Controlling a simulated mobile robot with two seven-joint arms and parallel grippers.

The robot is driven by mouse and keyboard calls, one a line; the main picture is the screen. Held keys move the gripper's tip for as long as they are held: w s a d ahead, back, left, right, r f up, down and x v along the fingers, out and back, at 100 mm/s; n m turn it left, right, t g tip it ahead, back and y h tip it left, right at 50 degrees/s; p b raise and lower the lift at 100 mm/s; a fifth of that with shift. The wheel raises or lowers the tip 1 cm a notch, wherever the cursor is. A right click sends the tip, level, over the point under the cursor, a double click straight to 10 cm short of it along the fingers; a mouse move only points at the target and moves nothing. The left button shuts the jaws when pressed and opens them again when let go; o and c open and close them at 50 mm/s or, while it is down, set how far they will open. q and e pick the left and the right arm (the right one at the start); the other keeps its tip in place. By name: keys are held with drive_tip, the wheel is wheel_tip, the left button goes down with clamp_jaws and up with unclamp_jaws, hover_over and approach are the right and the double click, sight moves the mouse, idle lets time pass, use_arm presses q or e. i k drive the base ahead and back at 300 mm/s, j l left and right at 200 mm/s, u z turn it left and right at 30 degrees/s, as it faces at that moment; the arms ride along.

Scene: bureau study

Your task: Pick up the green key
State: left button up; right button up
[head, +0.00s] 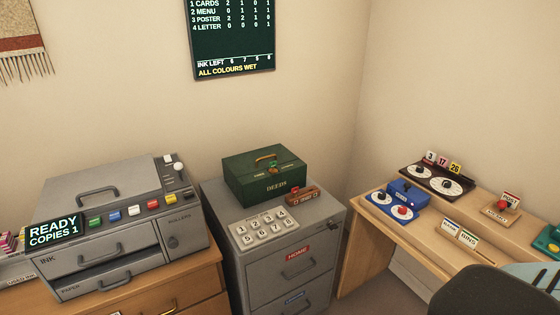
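I cannot make out a green key for certain. A green box lettered DEEDS (247,180) stands shut on the grey filing cabinet (285,275), with a brass handle on its lid. A small brown block (302,196) sits at the box's front right corner. Small coloured pieces show at this block and on the box front, too small to identify. A green button (96,222) is in the row on the grey copier (110,200). Neither of my grippers is in view.
A keypad (263,229) lies on the cabinet top in front of the box. A wooden desk (420,232) at the right holds a blue device (398,202), dials and cards. A dark rounded shape (480,290) blocks the lower right. Bare floor shows between cabinet and desk.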

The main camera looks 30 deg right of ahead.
sight(272, 164)
drive_tip(key=i+l, duration=0.15)
drive_tip(key=l, duration=0.2)
drive_tip(key=i+l, duration=0.15)
drive_tip(key=l, duration=0.2)
drive_tip(key=i+l, duration=0.15)
drive_tip(key=l, duration=0.2)
drive_tip(key=i+l, duration=0.15)
drive_tip(key=l, duration=0.2)
drive_tip(key=i+l, duration=0.15)
drive_tip(key=l, duration=0.25)
